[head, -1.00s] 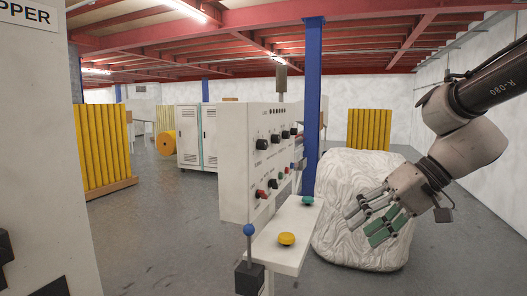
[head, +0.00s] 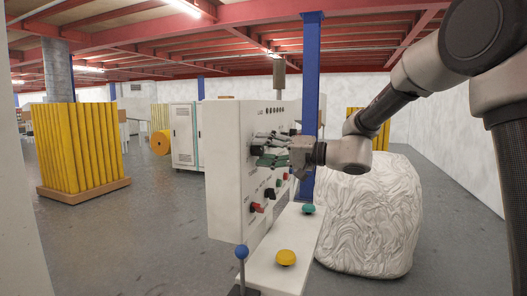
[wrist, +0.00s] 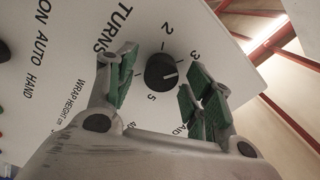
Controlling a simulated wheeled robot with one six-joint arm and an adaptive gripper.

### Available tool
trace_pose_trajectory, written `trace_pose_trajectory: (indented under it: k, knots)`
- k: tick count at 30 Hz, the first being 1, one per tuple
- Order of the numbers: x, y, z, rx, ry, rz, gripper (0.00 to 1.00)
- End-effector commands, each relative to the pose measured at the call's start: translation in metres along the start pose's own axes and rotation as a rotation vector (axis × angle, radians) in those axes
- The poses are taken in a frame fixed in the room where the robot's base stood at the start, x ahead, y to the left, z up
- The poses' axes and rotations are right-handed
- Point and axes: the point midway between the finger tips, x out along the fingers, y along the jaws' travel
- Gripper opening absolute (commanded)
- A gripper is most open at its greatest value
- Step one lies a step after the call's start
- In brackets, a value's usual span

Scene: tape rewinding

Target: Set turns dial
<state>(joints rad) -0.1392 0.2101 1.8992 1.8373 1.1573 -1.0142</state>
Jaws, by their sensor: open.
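The turns dial (wrist: 161,71) is a round black knob on the white control panel (wrist: 75,60), with a white pointer mark and printed numbers around it. The word TURNS is printed beside it in the wrist view. The pointer appears aimed between the 3 and the 4 or 5 side; I cannot tell exactly. My gripper (wrist: 160,85) is open, with its green-padded fingers on either side of the dial, not visibly touching it. In the head view my gripper (head: 268,150) is at the panel's upper face and hides the dial.
A white ledge below the panel carries a yellow button (head: 285,257) and a green button (head: 308,209). A blue-topped lever (head: 241,252) stands in front. A blue post (head: 311,100) and a wrapped white bale (head: 368,220) are close to my arm.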

Motion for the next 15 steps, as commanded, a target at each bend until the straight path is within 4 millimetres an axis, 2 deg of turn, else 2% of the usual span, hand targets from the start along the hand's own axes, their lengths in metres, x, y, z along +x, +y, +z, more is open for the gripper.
trace_pose_trajectory:
  k: [9,11,15]
  knots:
    - [0.0046,0.0001,0.0,0.0,0.0,0.001,0.52]
    - [0.0046,0.0001,0.0,0.0,0.0,0.001,0.43]
    - [0.0044,0.0001,0.0001,0.0,0.0,0.001,0.17]
